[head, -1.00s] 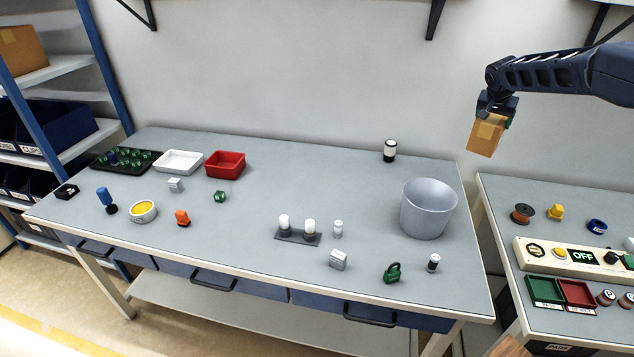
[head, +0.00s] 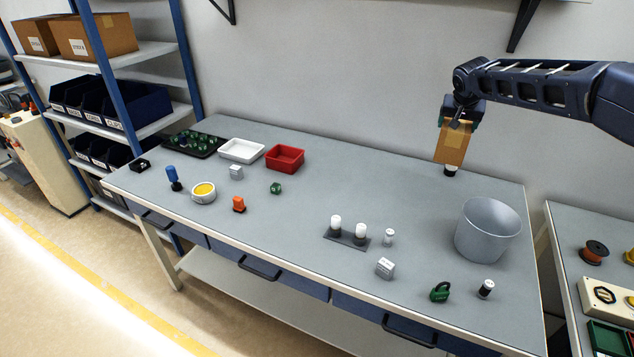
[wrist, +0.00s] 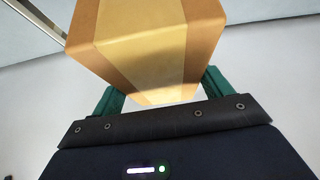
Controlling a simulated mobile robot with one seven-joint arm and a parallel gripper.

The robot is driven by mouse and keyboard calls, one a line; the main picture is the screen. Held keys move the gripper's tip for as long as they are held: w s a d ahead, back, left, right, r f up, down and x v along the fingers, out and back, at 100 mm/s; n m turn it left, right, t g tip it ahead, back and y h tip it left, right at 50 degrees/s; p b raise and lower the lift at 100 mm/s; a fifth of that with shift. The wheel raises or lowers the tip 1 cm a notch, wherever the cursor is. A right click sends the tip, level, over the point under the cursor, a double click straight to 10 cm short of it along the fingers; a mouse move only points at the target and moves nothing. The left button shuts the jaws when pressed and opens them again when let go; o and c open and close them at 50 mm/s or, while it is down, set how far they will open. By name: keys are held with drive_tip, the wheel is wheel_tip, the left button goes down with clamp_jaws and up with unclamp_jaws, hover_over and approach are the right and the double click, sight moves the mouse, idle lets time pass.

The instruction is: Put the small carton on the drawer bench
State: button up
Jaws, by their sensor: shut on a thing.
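The small carton (head: 453,146) is a brown cardboard box with a paler tape band. My gripper (head: 459,121) is shut on it and holds it in the air above the back right part of the drawer bench (head: 300,215). In the wrist view the carton (wrist: 150,45) sits between the green fingers of my gripper (wrist: 155,92). The bench has a grey top and blue drawers along its front. In the head view the carton covers part of a black-and-white cylinder (head: 450,171) on the bench.
A grey bucket (head: 487,232) stands at the bench's right end. A red tray (head: 285,158), white tray (head: 241,151) and black tray of green pieces (head: 190,145) line the back left. Several small items stand along the front. The bench's back middle is clear.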

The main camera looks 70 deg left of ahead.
sight(448, 158)
drive_tip(key=shift+s+a, duration=0.1)
drive_tip(key=shift+s, duration=0.1)
wheel_tip(448, 158, down, 20)
idle(0.7)
drive_tip(key=o, duration=1.6)
drive_tip(key=shift+f, duration=0.1)
drive_tip(key=v, duration=1.2)
drive_tip(key=shift+w+r, duration=0.15)
drive_tip(key=shift+r, duration=0.1)
